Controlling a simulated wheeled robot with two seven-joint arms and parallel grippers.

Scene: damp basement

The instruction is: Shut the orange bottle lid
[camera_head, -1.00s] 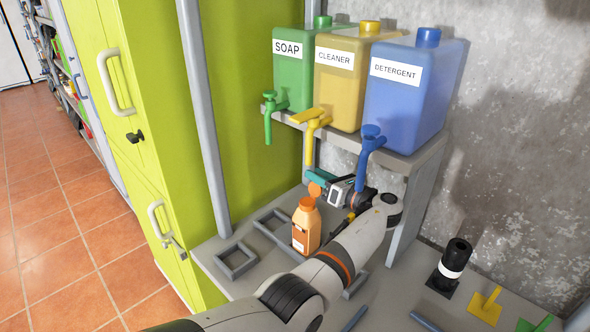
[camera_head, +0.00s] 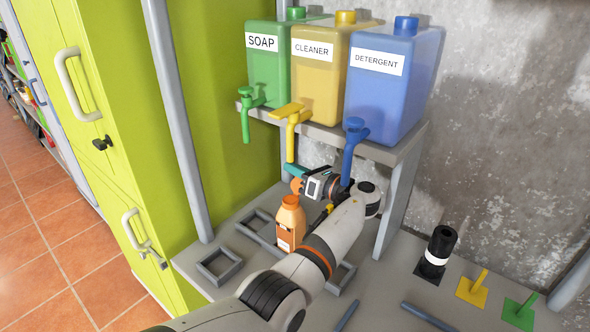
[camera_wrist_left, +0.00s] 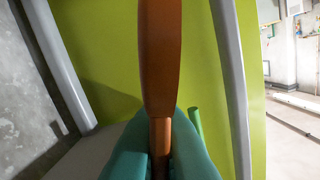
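The orange bottle (camera_head: 289,228) stands upright on the grey bench in the head view, with a white label low on its front. The orange lid (camera_head: 297,187) is just above and slightly right of the bottle's neck; I cannot tell whether they touch. The bottle does not show there. My right gripper is not in view.
Green soap (camera_head: 275,70), yellow cleaner (camera_head: 316,90) and blue detergent (camera_head: 385,100) containers with taps sit on a shelf (camera_head: 385,150) above the gripper. Grey square frames (camera_head: 219,265) lie on the bench. A black cylinder (camera_head: 440,243) and coloured stands are at right.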

